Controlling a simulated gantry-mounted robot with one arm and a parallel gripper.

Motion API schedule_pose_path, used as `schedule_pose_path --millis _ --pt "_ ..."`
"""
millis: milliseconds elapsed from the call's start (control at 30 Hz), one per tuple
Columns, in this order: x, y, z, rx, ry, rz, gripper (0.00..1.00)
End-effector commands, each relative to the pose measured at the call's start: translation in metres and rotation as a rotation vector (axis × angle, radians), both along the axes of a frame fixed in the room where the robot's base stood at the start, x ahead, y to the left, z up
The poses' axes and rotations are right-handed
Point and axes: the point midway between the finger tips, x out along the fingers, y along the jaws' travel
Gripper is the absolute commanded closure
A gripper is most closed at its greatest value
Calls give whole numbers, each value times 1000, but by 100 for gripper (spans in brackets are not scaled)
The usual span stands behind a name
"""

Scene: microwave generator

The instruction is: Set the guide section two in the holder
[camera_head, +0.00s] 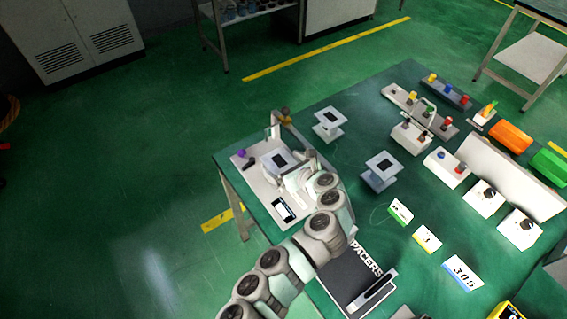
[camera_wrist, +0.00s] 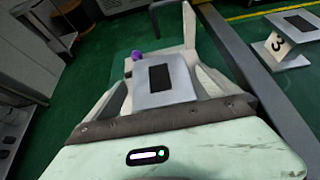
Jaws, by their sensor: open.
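A white guide section (camera_head: 278,160) with a dark rectangle on its top stands at the holder (camera_head: 263,188), a pale base on the left end of the green table. In the wrist view this section (camera_wrist: 160,78) sits between the fingers of my gripper (camera_wrist: 163,88). My gripper (camera_head: 285,168) is open around it. No number shows on this section, and its lower part is hidden. A purple knob (camera_head: 241,153) and a pale upright (camera_wrist: 190,25) belong to the holder area.
Two more guide sections stand on the table, one behind (camera_head: 328,122) and one to the right (camera_head: 380,172). The wrist view shows one marked 3 (camera_wrist: 288,42).

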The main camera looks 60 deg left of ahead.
Motion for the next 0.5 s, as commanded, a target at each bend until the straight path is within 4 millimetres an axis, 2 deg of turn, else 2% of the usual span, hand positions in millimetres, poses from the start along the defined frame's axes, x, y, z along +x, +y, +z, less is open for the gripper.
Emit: schedule_pose_path --millis 233,500 --pt "4 -18 13 3 -1 -4 0" --pt "11 -65 38 3 -1 -6 0"
